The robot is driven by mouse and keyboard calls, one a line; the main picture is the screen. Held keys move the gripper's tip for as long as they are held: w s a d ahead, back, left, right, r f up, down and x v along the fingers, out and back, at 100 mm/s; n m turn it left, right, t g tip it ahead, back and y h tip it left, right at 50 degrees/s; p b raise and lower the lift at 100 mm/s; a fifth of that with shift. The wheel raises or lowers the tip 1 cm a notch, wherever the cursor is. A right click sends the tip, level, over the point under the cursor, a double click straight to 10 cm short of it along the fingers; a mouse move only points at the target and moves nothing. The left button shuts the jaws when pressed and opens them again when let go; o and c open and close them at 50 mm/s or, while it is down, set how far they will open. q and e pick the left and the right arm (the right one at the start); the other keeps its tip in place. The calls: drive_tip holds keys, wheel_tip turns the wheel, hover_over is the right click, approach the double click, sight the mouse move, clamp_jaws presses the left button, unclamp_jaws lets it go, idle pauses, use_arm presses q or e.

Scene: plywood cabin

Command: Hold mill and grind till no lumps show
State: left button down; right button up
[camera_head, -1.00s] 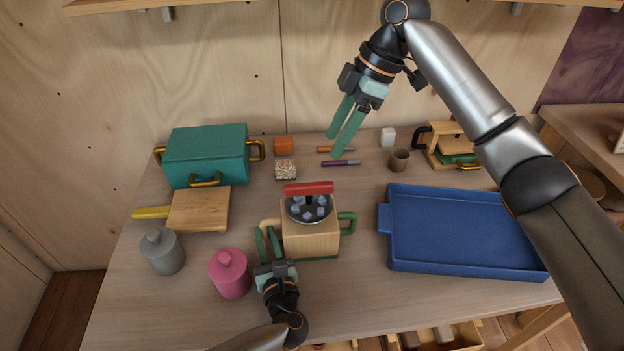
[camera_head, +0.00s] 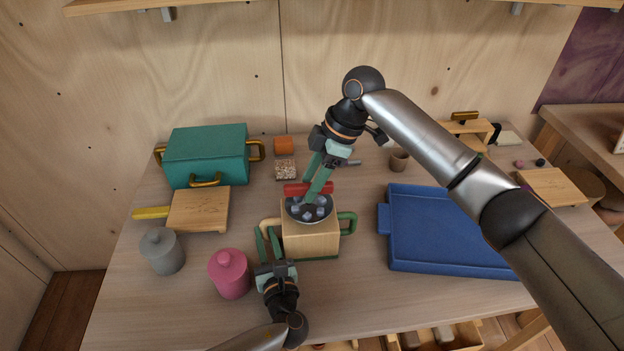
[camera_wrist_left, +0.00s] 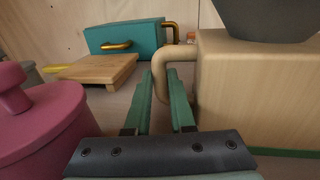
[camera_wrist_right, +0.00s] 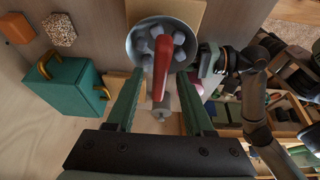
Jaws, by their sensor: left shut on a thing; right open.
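The mill (camera_head: 311,241) is a light wooden block with a grey bowl on top, a tan handle on its left and a green handle on its right. Several blue-grey lumps (camera_head: 305,211) show in the bowl; they also show in the right wrist view (camera_wrist_right: 180,39). A red crank bar (camera_head: 296,188) lies over the bowl. My left gripper (camera_head: 268,232) is shut on the tan handle (camera_wrist_left: 176,88). My right gripper (camera_wrist_right: 160,90) is open, its fingers on either side of the red bar (camera_wrist_right: 161,63) in its wrist view; contact cannot be told.
A pink jar (camera_head: 230,275) and a grey jar (camera_head: 162,252) stand left of the mill. A wooden board (camera_head: 200,209) and a teal box (camera_head: 206,156) are behind them. A blue tray (camera_head: 450,228) fills the right side. A brown cup (camera_head: 399,160) stands behind.

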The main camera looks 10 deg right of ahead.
drive_tip(key=shift+c, duration=0.4)
clamp_jaws()
